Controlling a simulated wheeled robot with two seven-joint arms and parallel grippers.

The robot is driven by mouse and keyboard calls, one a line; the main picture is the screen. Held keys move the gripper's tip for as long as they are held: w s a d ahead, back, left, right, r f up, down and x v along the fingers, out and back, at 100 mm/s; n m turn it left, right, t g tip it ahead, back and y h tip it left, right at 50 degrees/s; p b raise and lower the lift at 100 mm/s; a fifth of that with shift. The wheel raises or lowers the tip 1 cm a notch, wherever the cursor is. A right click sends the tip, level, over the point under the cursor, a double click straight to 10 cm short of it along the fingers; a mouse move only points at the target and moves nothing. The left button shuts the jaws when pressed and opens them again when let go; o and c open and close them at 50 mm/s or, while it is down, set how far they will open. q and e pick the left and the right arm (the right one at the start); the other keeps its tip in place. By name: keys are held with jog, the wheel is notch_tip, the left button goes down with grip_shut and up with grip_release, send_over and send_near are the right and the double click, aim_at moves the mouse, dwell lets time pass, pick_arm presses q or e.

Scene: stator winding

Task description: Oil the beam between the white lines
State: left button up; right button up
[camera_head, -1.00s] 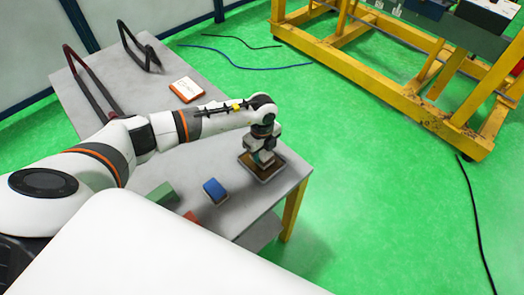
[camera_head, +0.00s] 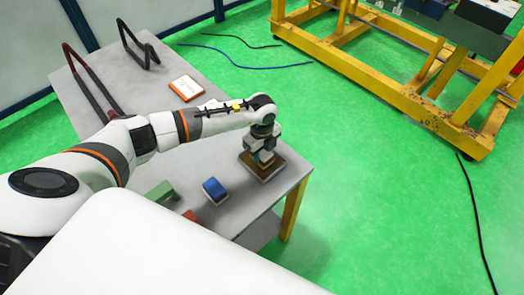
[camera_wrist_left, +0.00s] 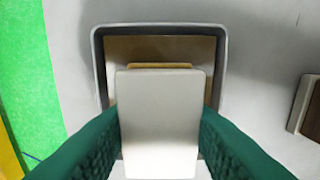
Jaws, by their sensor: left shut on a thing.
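My left gripper (camera_head: 263,152) is above a shallow rectangular tray (camera_head: 277,166) on the grey table. In the left wrist view its green fingers (camera_wrist_left: 160,125) are shut on a pale block (camera_wrist_left: 158,110) with a thin yellow-tan layer at its far edge. The tray's dark rim (camera_wrist_left: 160,27) surrounds a brownish floor. Whether the block touches the tray floor cannot be told. A yellow beam frame (camera_head: 395,98) stands on the floor at the upper right. I cannot make out white lines on it. My right gripper is not in view.
The table (camera_head: 228,160) also holds a blue block (camera_head: 215,190), a green block (camera_head: 160,193), a red piece (camera_head: 190,215), a white-and-orange box (camera_head: 185,88) and dark angled frames (camera_head: 139,50). Cables (camera_head: 243,63) lie on the green floor. Open floor separates table and yellow frame.

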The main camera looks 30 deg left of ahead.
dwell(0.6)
pick_arm(q)
notch_tip(320, 180, up, 7)
jog(key=p, duration=0.6)
dwell(0.8)
